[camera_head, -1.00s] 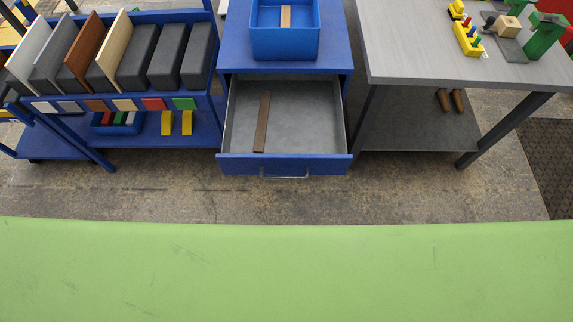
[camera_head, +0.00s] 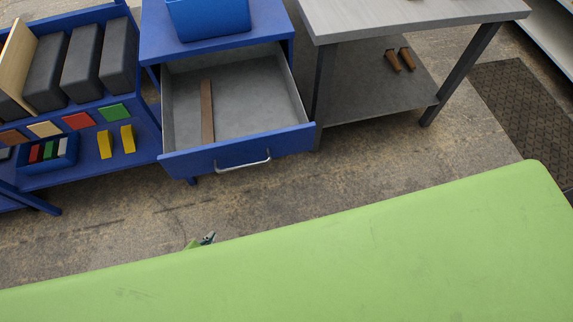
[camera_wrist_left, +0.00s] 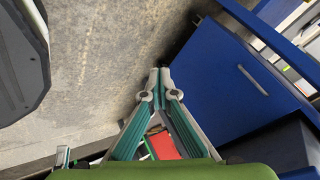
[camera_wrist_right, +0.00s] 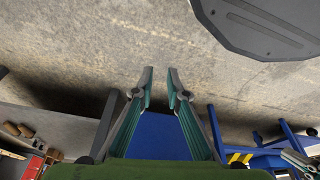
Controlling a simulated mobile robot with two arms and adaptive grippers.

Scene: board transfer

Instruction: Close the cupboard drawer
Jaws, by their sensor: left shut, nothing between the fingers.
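The cupboard drawer (camera_head: 240,150) stands pulled out below the blue cupboard top (camera_head: 215,48) in the head view. Its front has a silver handle (camera_head: 242,163), and a brown board (camera_head: 207,110) lies inside. My left gripper (camera_head: 208,239) barely shows above the green edge, in front of the drawer and apart from it. In the left wrist view my left gripper (camera_wrist_left: 159,72) is shut and empty, beside a blue panel (camera_wrist_left: 225,75) with a handle. My right gripper (camera_wrist_right: 160,72) shows only in its wrist view, open and empty, with a blue surface (camera_wrist_right: 160,135) beyond.
A blue rack (camera_head: 130,120) with dark blocks stands to the left of the cupboard. A grey table (camera_head: 400,18) stands to the right, with brown pieces (camera_head: 400,59) on its lower shelf. The floor (camera_head: 330,175) before the drawer is clear.

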